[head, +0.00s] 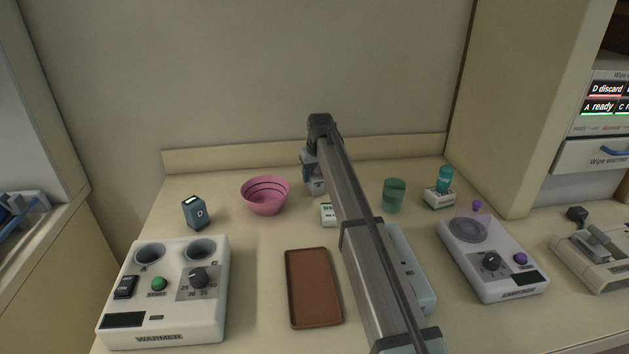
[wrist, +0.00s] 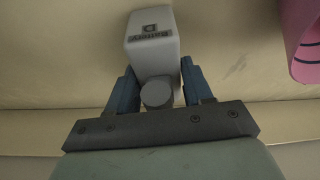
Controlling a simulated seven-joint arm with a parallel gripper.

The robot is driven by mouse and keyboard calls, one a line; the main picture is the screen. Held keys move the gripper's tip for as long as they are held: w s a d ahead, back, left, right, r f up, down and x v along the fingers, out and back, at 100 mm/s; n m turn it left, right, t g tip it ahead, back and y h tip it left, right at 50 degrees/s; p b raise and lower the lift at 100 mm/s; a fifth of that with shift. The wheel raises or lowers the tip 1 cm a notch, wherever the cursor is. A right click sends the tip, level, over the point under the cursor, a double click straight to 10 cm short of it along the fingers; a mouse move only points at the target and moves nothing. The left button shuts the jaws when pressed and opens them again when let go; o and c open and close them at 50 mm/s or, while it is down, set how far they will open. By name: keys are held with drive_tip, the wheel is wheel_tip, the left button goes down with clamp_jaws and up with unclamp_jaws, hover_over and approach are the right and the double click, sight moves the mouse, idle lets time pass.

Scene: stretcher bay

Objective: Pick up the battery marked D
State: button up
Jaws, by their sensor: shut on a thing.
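The battery marked D (wrist: 152,48) is a pale grey block with a dark label and a round grey knob at its near end. In the wrist view it sits between the blue fingers of my gripper (wrist: 155,88), which are shut on it. In the head view my gripper (head: 310,172) is at the back of the table, and a little of the grey battery (head: 317,187) shows below the fingers. My arm hides part of it there. I cannot tell whether the battery touches the table.
A pink bowl (head: 265,196) stands left of my gripper, with a dark blue block (head: 196,213) farther left. The warmer (head: 165,300) and a brown tray (head: 290,290) are in front. A green cup (head: 394,195) and another device (head: 495,262) stand right. A screen (head: 606,98) reads "D discard" and "A ready".

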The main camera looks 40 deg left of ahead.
clamp_jaws()
